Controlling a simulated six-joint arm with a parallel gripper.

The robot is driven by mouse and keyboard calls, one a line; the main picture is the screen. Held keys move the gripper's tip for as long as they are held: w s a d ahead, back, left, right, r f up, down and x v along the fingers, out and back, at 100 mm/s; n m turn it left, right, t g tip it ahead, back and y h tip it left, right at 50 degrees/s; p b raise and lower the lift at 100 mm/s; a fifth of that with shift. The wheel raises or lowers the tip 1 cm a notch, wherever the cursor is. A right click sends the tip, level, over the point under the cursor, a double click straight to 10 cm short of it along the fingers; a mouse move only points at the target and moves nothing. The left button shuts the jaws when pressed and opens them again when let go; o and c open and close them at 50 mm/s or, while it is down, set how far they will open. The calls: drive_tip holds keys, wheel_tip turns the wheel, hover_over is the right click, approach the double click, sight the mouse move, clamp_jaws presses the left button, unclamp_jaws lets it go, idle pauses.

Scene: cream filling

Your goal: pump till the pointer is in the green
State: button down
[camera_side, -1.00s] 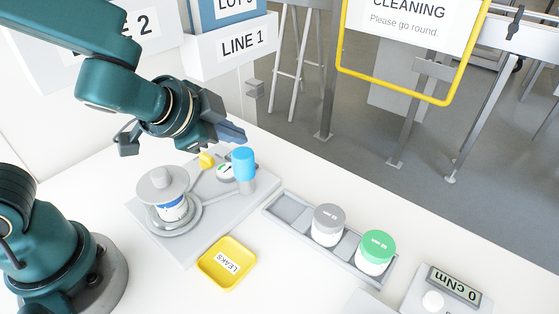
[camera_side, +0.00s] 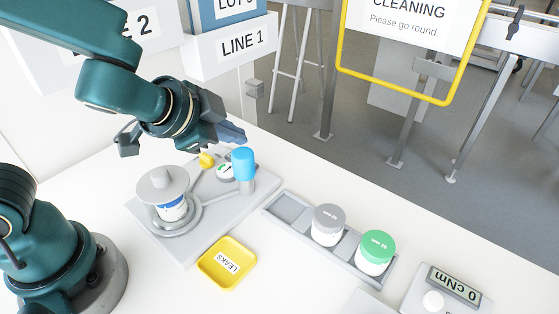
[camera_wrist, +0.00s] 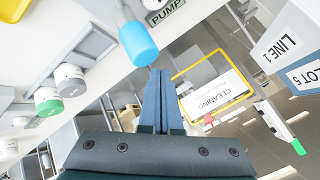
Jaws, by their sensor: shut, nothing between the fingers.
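The pump's light-blue handle (camera_side: 243,164) stands upright on a grey stem at the right of the grey base plate (camera_side: 190,243). A small round dial (camera_side: 225,171) with some green on it sits just left of the handle; its pointer is too small to read. A white jar with a blue band (camera_side: 173,208) stands under a grey domed cap (camera_side: 163,184) on the same plate. My gripper (camera_side: 242,135) is shut and empty, above and behind the handle. In the wrist view, the shut fingertips (camera_wrist: 161,72) lie beside the end of the blue handle (camera_wrist: 138,43).
A grey rack (camera_side: 283,208) holds a grey-lidded jar (camera_side: 328,224) and a green-lidded jar (camera_side: 375,252). A torque meter (camera_side: 448,291) reads 0 cNm.

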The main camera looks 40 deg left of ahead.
sight(241, 152)
drive_tip(key=shift+f, duration=0.45)
drive_tip(key=shift+f, duration=1.1)
idle(1.0)
drive_tip(key=shift+r, duration=1.6)
wheel_tip(241, 152, up, 6)
idle(0.7)
